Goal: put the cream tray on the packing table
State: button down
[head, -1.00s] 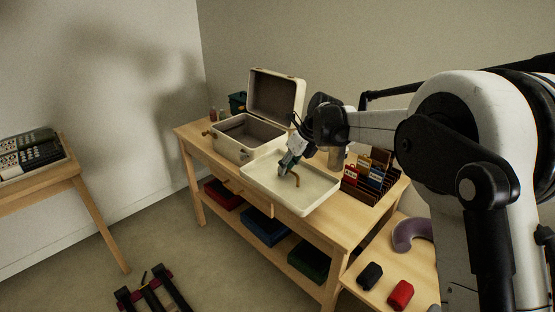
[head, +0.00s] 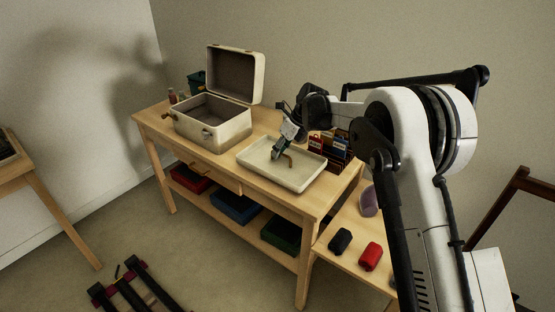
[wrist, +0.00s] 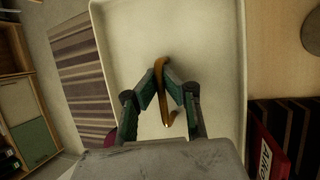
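The cream tray (head: 262,171) is a shallow rectangle with raised rims, and a brown bent handle (wrist: 164,112) rises from its middle. My gripper (head: 281,156) reaches down into the tray; in the wrist view my gripper (wrist: 164,80) has its two green-grey fingers closed in on the handle from both sides. The tray is over the front part of the wooden packing table (head: 200,166), right of the suitcase. I cannot tell whether its underside touches the tabletop. The wrist view also shows the tray (wrist: 215,30), level with its rims.
An open cream suitcase (head: 232,131) stands left of the tray. A rack of red and blue books (head: 330,148) stands close behind its right end. A lower side surface (head: 345,262) holds a black roll (head: 340,241) and a red roll (head: 370,256). Bins (head: 236,207) sit on the shelf below.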

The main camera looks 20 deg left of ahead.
jog(key=shift+f, duration=1.2)
jog(key=shift+f, duration=0.15)
jog(key=c, duration=2.4)
grip_release()
jog(key=shift+b, duration=0.3)
jog(key=o, duration=0.5)
jog(key=shift+r, duration=0.25)
jog(key=p+v, duration=0.2)
jog(key=v, duration=0.9)
jog(key=shift+w+d+r, duration=0.1)
jog(key=shift+d+r, duration=0.15)
jog(key=shift+r, duration=0.1)
